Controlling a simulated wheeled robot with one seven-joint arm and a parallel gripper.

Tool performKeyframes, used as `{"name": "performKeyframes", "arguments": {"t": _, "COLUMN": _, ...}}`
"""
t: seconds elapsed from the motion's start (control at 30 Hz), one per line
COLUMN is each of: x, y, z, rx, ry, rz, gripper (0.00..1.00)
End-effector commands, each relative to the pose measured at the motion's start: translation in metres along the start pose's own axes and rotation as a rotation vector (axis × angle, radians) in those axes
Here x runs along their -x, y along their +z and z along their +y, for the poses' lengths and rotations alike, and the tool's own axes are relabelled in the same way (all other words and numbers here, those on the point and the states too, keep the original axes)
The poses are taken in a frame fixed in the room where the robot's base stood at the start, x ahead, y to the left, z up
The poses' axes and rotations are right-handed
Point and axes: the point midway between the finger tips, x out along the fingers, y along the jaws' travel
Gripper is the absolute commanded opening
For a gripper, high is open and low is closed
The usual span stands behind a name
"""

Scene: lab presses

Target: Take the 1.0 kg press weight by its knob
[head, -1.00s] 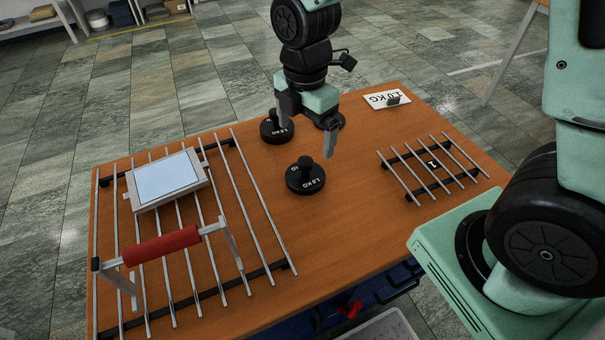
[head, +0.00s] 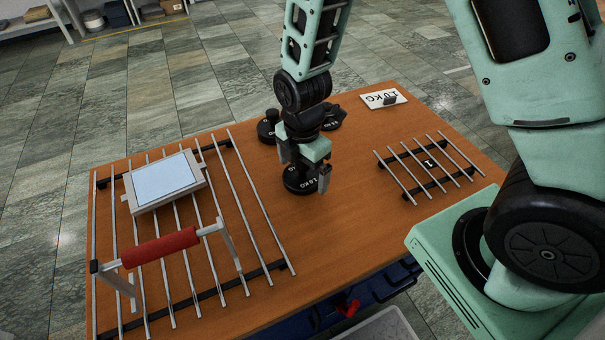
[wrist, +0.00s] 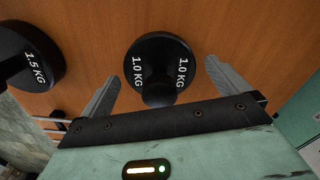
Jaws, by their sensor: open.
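The 1.0 kg press weight (head: 299,184) is a black disc with white lettering and an upright knob, standing on the wooden table. In the wrist view the 1.0 kg weight (wrist: 160,62) lies between and just beyond my fingers, its knob pointing toward the camera. My gripper (head: 303,180) is open above the weight, with one finger on each side. In the wrist view my gripper (wrist: 160,90) shows nothing between its jaws but the knob area. The head view hides most of the knob behind my gripper.
Two other black weights stand behind, one at left (head: 267,131) and one at right (head: 331,120). A 1.5 kg weight (wrist: 28,58) shows in the wrist view. Racks stand left (head: 262,228) and right (head: 437,186).

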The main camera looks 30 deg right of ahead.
Motion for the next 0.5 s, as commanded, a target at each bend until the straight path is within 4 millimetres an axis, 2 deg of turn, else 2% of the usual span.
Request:
{"name": "performKeyframes", "arguments": {"t": 0.1, "x": 0.0003, "y": 0.0000, "z": 0.0002, "rx": 0.000, "ry": 0.001, "rz": 0.000, "gripper": 1.00}}
{"name": "performKeyframes", "arguments": {"t": 0.37, "x": 0.0005, "y": -0.0001, "z": 0.0002, "rx": 0.000, "ry": 0.000, "rz": 0.000, "gripper": 0.28}}
{"name": "performKeyframes", "arguments": {"t": 0.4, "x": 0.0015, "y": -0.0001, "z": 0.0009, "rx": 0.000, "ry": 0.002, "rz": 0.000, "gripper": 0.23}}
{"name": "performKeyframes", "arguments": {"t": 0.5, "x": 0.0015, "y": -0.0001, "z": 0.0008, "rx": 0.000, "ry": 0.002, "rz": 0.000, "gripper": 0.23}}
